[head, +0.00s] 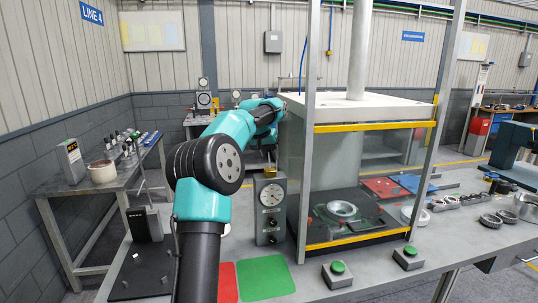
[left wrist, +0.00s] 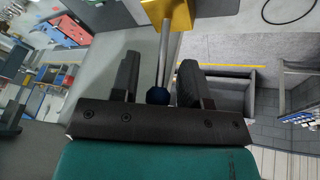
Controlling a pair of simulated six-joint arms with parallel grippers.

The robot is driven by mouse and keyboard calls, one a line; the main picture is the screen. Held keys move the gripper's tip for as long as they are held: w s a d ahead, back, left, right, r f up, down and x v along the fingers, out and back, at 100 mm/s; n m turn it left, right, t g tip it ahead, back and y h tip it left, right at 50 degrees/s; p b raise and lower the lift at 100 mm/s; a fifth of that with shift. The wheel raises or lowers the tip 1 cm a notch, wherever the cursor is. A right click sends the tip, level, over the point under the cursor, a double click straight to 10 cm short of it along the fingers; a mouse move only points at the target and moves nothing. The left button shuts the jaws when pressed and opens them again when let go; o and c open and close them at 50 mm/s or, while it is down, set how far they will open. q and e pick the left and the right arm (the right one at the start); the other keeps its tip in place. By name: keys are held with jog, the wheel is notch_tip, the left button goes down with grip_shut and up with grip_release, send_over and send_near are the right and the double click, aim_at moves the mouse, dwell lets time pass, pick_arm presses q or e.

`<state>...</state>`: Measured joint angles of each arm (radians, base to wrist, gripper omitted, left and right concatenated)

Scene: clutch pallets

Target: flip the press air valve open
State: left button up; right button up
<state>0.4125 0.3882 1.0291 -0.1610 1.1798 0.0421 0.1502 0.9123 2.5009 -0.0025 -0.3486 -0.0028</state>
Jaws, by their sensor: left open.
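The press air valve's brass body (left wrist: 168,14) is at the top of the left wrist view. My left gripper (left wrist: 160,62) is open, with one dark finger on each side of the lever. I see a gap on both sides, so the fingers are apart from it. In the head view a bit of brass (head: 270,172) shows above the gauge box (head: 269,207), beside the press; my teal arm reaches above it and the fingertips are unclear. My right gripper is not in view.
The press (head: 375,111) with its clear guard and yellow bars stands just right of the gauge box. Two green-button boxes (head: 337,274) (head: 408,257) sit at the bench front. A green mat (head: 265,279) lies below the gauge box. Metal rings (head: 490,221) lie at right.

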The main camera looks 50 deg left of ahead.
pick_arm(q)
grip_shut()
